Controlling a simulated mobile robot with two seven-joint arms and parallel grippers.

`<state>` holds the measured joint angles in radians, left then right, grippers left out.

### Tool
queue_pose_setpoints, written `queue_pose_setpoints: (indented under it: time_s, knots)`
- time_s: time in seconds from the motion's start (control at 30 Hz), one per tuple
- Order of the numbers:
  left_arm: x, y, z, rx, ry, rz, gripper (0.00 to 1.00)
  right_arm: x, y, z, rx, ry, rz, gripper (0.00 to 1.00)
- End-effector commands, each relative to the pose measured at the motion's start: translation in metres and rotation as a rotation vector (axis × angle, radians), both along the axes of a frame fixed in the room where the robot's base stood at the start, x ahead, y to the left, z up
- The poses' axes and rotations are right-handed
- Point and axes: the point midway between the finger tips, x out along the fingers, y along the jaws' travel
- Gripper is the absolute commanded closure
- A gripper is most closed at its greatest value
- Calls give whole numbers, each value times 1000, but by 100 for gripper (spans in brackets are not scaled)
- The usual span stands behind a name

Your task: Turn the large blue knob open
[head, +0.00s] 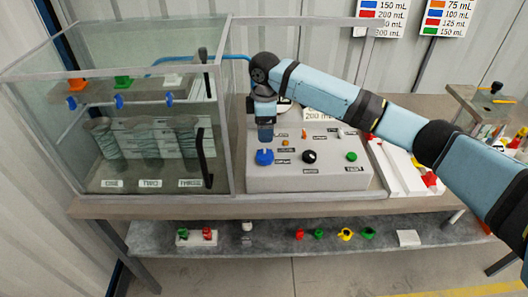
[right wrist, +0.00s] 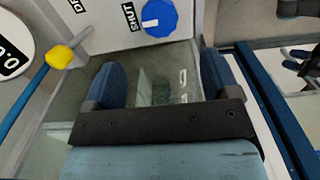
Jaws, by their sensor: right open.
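The large blue knob (head: 264,157) sits on the front left of the grey control box, with a small label in front of it. It also shows in the right wrist view (right wrist: 159,17), at the top edge, beyond the fingertips and not between them. My right gripper (head: 265,138) points down just above and behind the knob in the head view. In the right wrist view its two blue fingers (right wrist: 161,63) are spread wide with nothing between them. Whether a finger touches the knob cannot be told. My left gripper is not in view.
The grey box (head: 335,178) also carries a black knob (head: 309,156) and a green knob (head: 351,156). A glass tank (head: 60,140) with several cylinders and small blue valves stands directly left of it. A white tray (head: 397,170) lies right. Small coloured parts sit on the lower shelf.

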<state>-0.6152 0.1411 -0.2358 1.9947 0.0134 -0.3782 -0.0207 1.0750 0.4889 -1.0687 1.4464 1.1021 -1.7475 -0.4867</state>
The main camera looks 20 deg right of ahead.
Motion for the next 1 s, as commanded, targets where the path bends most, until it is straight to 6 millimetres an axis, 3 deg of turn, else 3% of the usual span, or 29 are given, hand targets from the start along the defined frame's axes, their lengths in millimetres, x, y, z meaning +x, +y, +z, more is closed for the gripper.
queue_pose_setpoints:
  time_s: [0.3,0.5,0.93,1.0]
  knots:
    - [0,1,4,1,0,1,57,0,0,-68,0,1,-1,19]
    - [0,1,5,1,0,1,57,0,0,-95,1,0,-1,19]
    - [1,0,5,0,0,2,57,0,0,-105,1,-1,0,19]
    - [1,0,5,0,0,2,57,0,0,-105,2,-2,0,35]
